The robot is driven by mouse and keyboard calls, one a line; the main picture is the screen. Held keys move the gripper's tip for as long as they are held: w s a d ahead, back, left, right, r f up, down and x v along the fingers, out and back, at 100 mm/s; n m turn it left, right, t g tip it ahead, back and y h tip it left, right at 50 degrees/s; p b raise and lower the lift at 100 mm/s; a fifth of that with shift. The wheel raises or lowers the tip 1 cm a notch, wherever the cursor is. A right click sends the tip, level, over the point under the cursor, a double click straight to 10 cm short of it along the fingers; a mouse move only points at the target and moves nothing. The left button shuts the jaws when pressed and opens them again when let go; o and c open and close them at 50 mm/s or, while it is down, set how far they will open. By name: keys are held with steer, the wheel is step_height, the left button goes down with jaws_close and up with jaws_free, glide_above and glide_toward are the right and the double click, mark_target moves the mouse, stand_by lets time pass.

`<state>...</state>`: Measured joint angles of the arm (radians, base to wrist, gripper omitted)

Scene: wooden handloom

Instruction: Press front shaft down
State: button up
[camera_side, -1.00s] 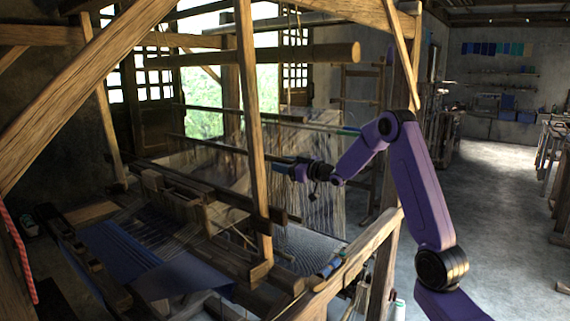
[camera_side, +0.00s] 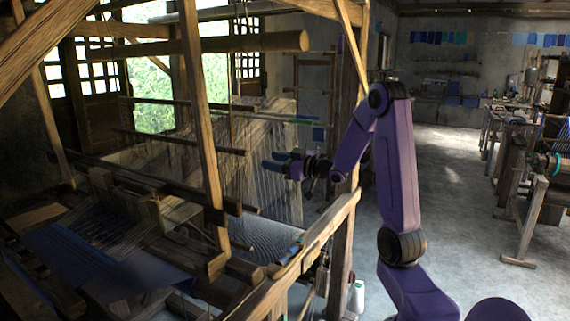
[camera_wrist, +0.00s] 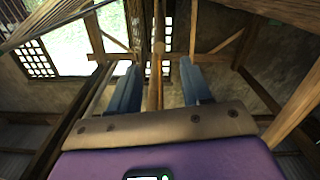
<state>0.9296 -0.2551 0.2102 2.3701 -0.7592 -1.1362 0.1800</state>
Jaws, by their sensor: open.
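The wooden handloom fills the left and middle of the side view. Two thin horizontal bars cross it: an upper bar (camera_side: 160,102) farther back and a lower bar (camera_side: 170,140) nearer the front, with pale threads (camera_side: 260,165) hanging behind. I cannot tell for certain which bar is the front shaft. My gripper (camera_side: 267,160) is open and empty. Its blue fingers point left, to the right of the lower bar's end and apart from it. In the wrist view my gripper (camera_wrist: 158,78) shows two blue fingers wide apart, with a wooden post (camera_wrist: 158,40) visible beyond the gap.
Woven blue cloth (camera_side: 110,255) lies at lower left. Open floor (camera_side: 445,190) lies to the right.

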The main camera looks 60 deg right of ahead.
steer(key=s, duration=0.3)
steer(key=shift+s, duration=0.15)
stand_by(0.4)
